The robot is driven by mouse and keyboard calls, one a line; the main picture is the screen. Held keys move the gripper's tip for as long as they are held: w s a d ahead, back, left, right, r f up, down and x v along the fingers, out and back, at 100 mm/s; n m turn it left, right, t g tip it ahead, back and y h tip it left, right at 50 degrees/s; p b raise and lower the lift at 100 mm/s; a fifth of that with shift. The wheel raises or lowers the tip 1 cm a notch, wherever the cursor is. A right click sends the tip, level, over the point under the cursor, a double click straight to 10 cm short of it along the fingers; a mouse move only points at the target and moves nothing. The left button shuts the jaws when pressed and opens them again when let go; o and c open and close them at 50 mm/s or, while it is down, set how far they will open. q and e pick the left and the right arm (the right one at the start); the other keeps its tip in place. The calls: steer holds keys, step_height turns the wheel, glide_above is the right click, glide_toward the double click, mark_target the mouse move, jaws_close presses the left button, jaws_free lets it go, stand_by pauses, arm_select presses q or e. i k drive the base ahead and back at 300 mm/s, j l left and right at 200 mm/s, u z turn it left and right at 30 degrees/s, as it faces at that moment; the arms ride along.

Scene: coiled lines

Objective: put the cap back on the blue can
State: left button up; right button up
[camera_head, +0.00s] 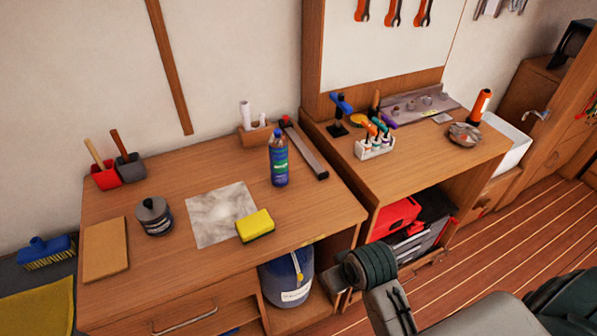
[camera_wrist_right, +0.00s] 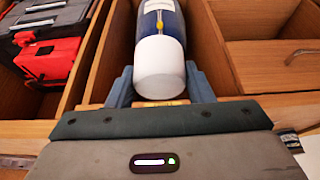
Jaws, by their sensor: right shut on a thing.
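The blue can (camera_head: 278,284), with a pale label and a yellow mark, stands in the open bay under the left bench. Its top is hidden by the bench. It also shows at the top of the right wrist view (camera_wrist_right: 176,22). My right gripper (camera_head: 330,278) is at the front of that bay, right of the can. In the right wrist view its fingers (camera_wrist_right: 160,88) are shut on a white round cap (camera_wrist_right: 160,66), which overlaps the can in the picture. I cannot tell whether cap and can touch. My left gripper is not in view.
The bench top (camera_head: 320,205) above carries a blue bottle (camera_head: 279,163), a yellow sponge (camera_head: 255,225) and a grey tin (camera_head: 154,217). A red toolbox (camera_head: 395,218) sits under the right bench. Bay walls and bench edge stand close around my right gripper.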

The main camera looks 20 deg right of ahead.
mark_target(277, 146)
steer(key=k+l, duration=0.25)
steer(key=l, duration=0.2)
steer(key=k+l+u, duration=0.1)
steer(key=k+l, duration=0.5)
steer(key=l, duration=0.25)
